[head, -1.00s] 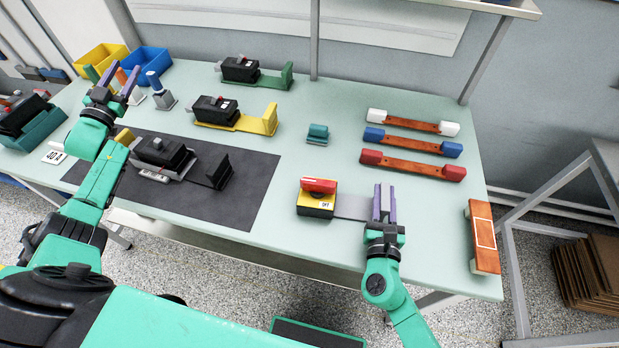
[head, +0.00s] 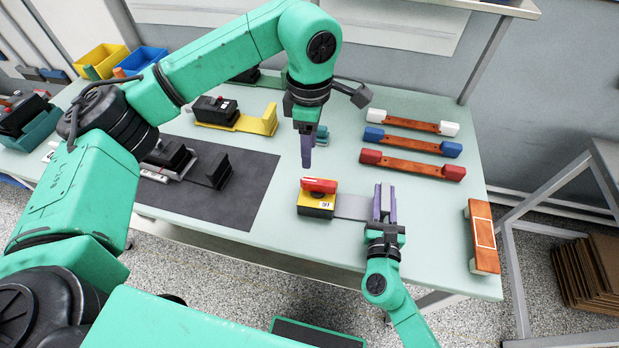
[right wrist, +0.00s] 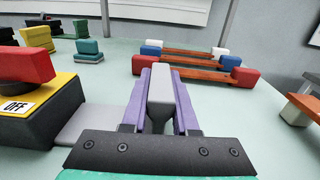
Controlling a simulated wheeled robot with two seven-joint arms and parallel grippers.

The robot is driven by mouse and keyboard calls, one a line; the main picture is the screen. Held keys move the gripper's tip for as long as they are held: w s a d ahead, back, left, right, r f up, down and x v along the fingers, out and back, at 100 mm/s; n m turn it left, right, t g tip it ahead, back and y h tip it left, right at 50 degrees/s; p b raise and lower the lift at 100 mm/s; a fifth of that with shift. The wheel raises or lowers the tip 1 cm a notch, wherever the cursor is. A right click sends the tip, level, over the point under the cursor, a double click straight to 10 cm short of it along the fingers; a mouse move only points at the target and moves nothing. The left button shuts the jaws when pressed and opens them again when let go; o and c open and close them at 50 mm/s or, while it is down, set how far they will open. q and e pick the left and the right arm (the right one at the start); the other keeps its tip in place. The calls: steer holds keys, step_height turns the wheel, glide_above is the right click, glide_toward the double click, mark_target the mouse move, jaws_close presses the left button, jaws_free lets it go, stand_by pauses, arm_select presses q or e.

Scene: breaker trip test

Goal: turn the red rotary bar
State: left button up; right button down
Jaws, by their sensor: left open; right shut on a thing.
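The red rotary bar (head: 319,185) sits on a yellow-topped black switch box (head: 314,210) at the table's front. The bar also shows at the left of the right wrist view (right wrist: 25,64), beside a label reading OFF. A grey plate (head: 352,206) runs right from the box. My right gripper (head: 385,202) is shut on the grey upright tab (right wrist: 161,92) at the plate's end. My left gripper (head: 307,158) is open and points down, above and just behind the red bar, apart from it. Its fingers overlap in the head view, hiding the gap.
A small teal block (head: 322,132) stands behind the left gripper. Bars with white, blue and red ends (head: 412,165) lie to the right. Black breakers stand at left, one on a yellow holder (head: 258,123), near a dark mat (head: 248,190). An orange block (head: 483,237) is at the right edge.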

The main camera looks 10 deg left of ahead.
mark_target(310, 180)
arm_select(q)
step_height(310, 180, down, 11)
steer(key=shift+f, duration=0.2)
jaws_close()
